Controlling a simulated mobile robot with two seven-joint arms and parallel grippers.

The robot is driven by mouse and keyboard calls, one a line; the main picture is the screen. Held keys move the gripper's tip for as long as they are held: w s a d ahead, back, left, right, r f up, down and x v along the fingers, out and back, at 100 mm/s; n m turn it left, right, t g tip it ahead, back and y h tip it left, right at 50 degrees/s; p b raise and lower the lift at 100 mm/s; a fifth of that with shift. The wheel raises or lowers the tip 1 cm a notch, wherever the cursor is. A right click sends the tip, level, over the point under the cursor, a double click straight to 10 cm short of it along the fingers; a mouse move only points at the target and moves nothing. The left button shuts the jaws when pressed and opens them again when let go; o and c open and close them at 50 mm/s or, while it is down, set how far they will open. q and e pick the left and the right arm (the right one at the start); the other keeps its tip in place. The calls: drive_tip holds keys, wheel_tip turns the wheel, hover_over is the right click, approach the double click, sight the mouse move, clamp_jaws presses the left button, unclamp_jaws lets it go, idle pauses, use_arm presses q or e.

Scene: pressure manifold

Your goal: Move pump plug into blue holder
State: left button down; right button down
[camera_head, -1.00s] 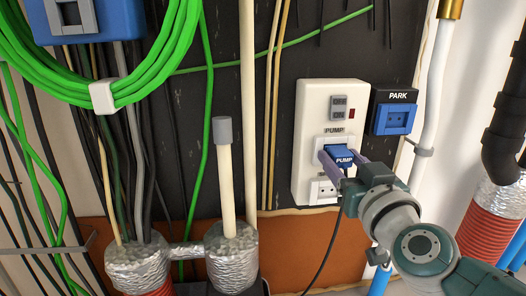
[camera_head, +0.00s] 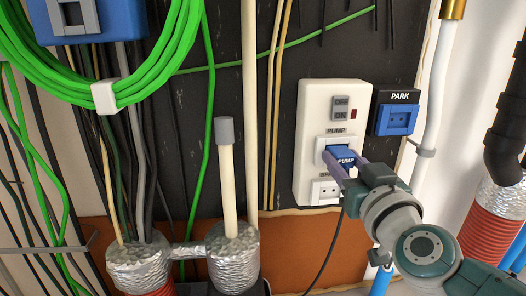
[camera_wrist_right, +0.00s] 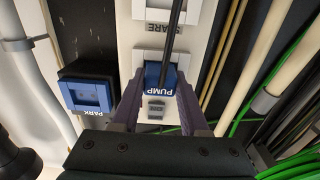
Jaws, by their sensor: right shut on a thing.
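The blue pump plug (camera_head: 345,157), marked PUMP, sits at the pump socket of the white outlet panel (camera_head: 313,120), with a dark cable hanging below. My right gripper (camera_head: 346,163) is shut on the plug, its purple fingers on either side. The right wrist view shows the plug (camera_wrist_right: 164,86) between both fingers (camera_wrist_right: 161,88), with the cable crossing in front. I cannot tell how deep the plug is seated. The blue holder (camera_head: 396,120), marked PARK, is right of the panel and looks empty; it also shows in the right wrist view (camera_wrist_right: 88,95). My left gripper is not in view.
A lower socket (camera_head: 326,192) is under the plug and an OFF/ON switch (camera_head: 341,108) above it. A white pipe (camera_head: 431,100) stands just right of the holder. Green cables (camera_head: 150,70) and foil-wrapped pipes (camera_head: 232,262) fill the left.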

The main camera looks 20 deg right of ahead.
sight(346, 162)
drive_tip(key=shift+s+r, duration=0.1)
drive_tip(key=shift+r, duration=0.05)
drive_tip(key=shift+s+a, duration=0.1)
drive_tip(key=shift+s, duration=0.05)
drive_tip(key=shift+p+v, duration=0.5)
drive_tip(key=shift+v, duration=0.45)
drive_tip(key=shift+s, duration=0.35)
drive_tip(key=shift+s+a+p, duration=0.15)
drive_tip(key=shift+s+p, duration=0.25)
drive_tip(key=shift+s, duration=0.15)
drive_tip(key=shift+p+v, duration=0.3)
drive_tip(key=shift+v, duration=0.6)
